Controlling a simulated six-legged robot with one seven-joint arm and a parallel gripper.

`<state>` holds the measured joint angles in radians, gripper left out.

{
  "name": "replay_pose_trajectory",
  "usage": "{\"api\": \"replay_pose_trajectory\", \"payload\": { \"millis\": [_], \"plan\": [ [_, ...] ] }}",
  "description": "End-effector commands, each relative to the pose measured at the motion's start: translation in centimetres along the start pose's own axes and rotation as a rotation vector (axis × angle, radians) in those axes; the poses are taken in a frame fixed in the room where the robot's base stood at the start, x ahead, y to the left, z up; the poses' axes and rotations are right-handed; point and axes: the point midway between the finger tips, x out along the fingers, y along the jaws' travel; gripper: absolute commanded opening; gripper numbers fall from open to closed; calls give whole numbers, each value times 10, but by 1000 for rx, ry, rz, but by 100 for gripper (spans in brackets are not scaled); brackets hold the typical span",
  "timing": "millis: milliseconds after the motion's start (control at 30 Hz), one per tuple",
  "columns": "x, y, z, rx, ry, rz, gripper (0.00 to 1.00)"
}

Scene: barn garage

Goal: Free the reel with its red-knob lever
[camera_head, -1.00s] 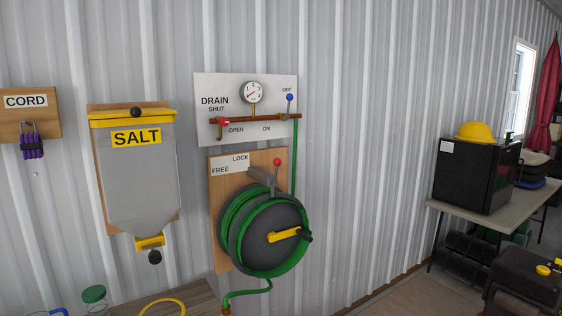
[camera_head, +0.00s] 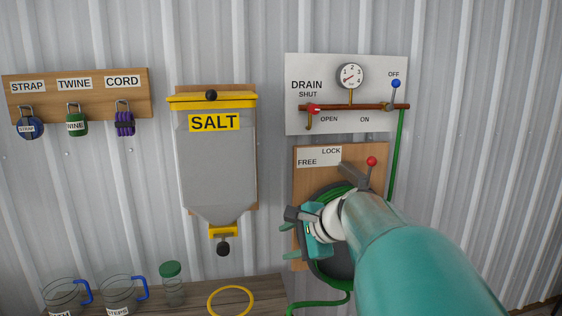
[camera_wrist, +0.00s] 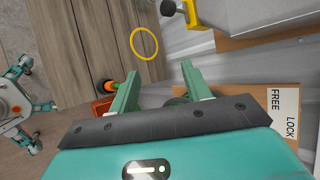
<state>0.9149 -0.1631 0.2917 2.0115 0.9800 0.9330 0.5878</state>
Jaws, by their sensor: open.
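The red-knob lever (camera_head: 371,162) stands near upright by a grey bracket (camera_head: 352,179) on a wooden board. Its knob is on the LOCK side of the FREE/LOCK label (camera_head: 319,157). The reel (camera_head: 342,266), dark with green hose, hangs below and is largely hidden by my arm. My gripper (camera_head: 287,241) is open and empty, in front of the reel's left edge, below and left of the knob. In the wrist view its fingers (camera_wrist: 160,72) are apart, and the label (camera_wrist: 283,113) shows at right. The knob is not visible there.
The drain panel (camera_head: 345,118), with pipe, gauge and blue and red handles, is just above. A bench (camera_head: 262,286) below holds jars and a yellow ring (camera_head: 230,289).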

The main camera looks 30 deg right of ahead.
Motion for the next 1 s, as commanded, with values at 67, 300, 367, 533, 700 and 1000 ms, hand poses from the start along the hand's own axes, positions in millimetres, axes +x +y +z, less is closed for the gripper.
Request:
{"api": "replay_pose_trajectory", "payload": {
  "millis": [67,300,367,533,700,1000],
  "plan": [
    [-10,-28,-39,188,-14,-103,48],
    [-81,-94,-166,717,-127,-471,48],
    [-105,-103,-196,821,-165,-562,48],
    [-159,-113,-253,1000,-251,-740,48],
    [-171,-119,-269,1043,-278,-787,48],
    [-136,-153,-277,1041,-281,-783,48]
  ]
}}
